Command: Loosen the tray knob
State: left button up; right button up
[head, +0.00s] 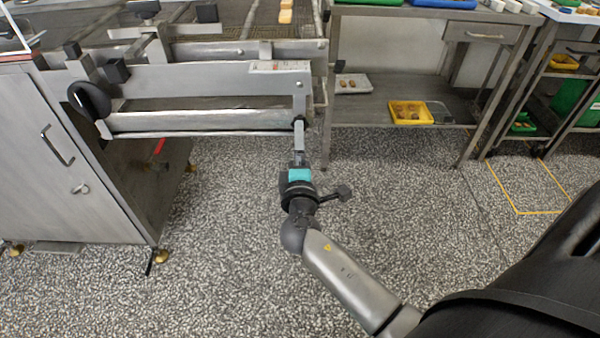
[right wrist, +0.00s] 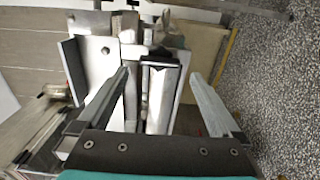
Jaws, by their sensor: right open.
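My right gripper (head: 299,128) is open and empty. It reaches up to the right end of the long metal tray (head: 200,122) on the front of the steel machine. A small dark piece, possibly the tray knob, shows at the fingertips in the head view (head: 298,119); I cannot tell its shape. In the right wrist view, the fingers (right wrist: 160,76) stand apart on either side of a metal upright with a black top edge (right wrist: 161,63). Contact cannot be told. A large round black knob (head: 90,99) is at the machine's left end, far from the gripper. My left gripper is out of view.
A steel cabinet (head: 55,150) stands at the left below the machine. A steel table (head: 430,30) stands at the right, with a yellow tray (head: 411,113) and a grey tray (head: 353,84) on its lower shelf. The speckled floor (head: 230,260) in front is clear.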

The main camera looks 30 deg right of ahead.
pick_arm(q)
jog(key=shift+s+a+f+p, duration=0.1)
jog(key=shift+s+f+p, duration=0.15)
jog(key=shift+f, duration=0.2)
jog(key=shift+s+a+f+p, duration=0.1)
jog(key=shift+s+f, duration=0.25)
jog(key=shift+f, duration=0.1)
pick_arm(e)
jog(key=v, duration=1)
